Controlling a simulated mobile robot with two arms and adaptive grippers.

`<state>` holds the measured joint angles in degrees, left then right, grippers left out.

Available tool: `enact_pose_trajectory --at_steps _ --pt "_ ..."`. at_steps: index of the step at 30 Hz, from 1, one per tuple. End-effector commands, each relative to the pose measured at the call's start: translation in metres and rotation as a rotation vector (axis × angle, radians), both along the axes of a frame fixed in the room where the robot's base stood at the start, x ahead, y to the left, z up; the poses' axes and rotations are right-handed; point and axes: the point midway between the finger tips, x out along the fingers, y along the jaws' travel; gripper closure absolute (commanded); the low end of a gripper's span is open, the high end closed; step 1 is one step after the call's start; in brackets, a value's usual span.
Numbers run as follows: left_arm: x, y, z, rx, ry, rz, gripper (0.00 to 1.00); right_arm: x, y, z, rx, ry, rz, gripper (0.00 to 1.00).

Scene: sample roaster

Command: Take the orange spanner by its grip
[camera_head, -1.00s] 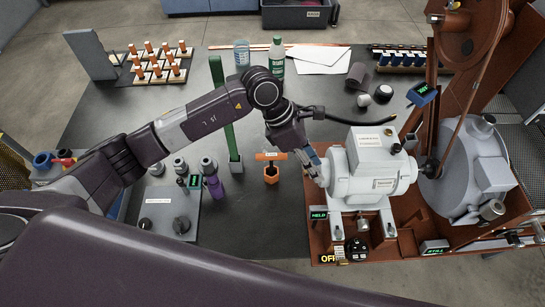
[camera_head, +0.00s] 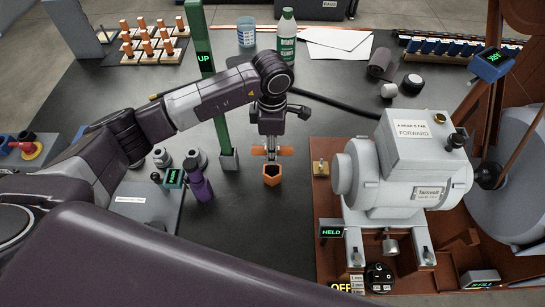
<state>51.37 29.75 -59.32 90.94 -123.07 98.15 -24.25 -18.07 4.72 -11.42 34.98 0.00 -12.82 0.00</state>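The orange spanner (camera_head: 286,151) stands upright in an orange hexagonal holder (camera_head: 271,175) on the dark bench. Its crossbar grip shows on both sides of my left gripper (camera_head: 271,153). My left gripper points down from above, with its fingers at the middle of the grip. The fingers cover the label area of the grip, and I cannot tell whether they have closed on it. My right gripper is not in view.
A green post (camera_head: 211,100) marked UP and a purple bottle-like tool (camera_head: 200,182) stand left of the spanner. A grey motor unit (camera_head: 405,165) on a brown base stands to the right. A black hose (camera_head: 345,103) runs behind. A green-labelled bottle (camera_head: 286,40) stands farther back.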

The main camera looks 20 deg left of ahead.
Motion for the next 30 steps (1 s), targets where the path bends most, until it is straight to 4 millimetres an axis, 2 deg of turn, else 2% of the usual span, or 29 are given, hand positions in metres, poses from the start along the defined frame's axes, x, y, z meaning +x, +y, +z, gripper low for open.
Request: enact_pose_trajectory --at_steps 9,15,23,30 --pt "-0.002 0.000 -0.040 0.000 0.005 0.001 0.69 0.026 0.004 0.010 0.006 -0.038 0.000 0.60" --pt "-0.001 0.000 -0.065 -0.001 0.002 0.001 0.69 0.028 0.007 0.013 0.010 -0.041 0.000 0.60" --pt "0.000 0.000 -0.069 -0.001 0.000 -0.001 0.69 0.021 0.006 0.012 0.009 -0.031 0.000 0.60" --pt "0.000 0.000 -0.069 -0.001 0.000 -0.001 0.93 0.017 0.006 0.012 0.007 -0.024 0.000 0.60"
